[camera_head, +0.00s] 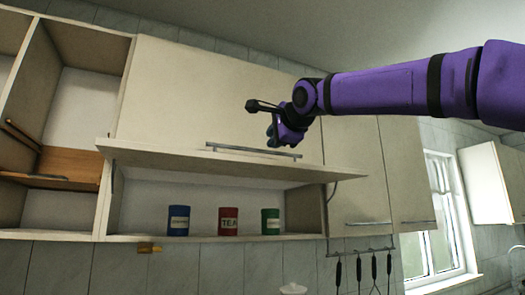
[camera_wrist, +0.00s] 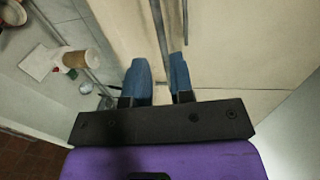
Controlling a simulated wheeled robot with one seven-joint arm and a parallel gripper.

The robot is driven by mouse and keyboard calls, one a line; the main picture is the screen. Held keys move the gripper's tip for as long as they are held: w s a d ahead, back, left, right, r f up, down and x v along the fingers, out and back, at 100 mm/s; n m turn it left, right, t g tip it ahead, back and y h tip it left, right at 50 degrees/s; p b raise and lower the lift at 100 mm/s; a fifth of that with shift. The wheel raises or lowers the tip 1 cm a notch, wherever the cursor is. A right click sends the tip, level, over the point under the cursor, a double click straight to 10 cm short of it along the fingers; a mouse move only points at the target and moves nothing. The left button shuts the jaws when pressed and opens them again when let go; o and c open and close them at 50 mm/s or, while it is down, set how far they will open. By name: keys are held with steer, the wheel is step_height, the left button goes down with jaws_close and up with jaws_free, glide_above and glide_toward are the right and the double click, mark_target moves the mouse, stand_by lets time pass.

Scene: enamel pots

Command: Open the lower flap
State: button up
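The lower flap (camera_head: 230,168) is a cream panel swung up to nearly level, with its underside showing and the compartment below it open. A long metal bar handle (camera_head: 253,151) shows just above its front edge; I cannot tell which panel it belongs to. My gripper (camera_head: 273,132) is above the flap, near this handle, and holds nothing visible. In the wrist view, the blue fingers of my gripper (camera_wrist: 160,75) are apart. A metal bar (camera_wrist: 160,30) runs toward the gap between them; I cannot tell whether they touch it.
A blue tin (camera_head: 178,220), a red tea tin (camera_head: 228,222) and a green tin (camera_head: 270,221) stand in the open compartment. A closed upper panel (camera_head: 190,90) is above. Open shelves are at left, closed doors (camera_head: 405,165) at right. Utensils (camera_head: 374,270) hang below.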

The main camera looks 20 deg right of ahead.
mark_target(262, 151)
steer(key=w, duration=0.2)
steer(key=w+f, duration=0.1)
steer(key=w, duration=0.5)
steer(key=shift+a+f, duration=0.15)
jaws_close()
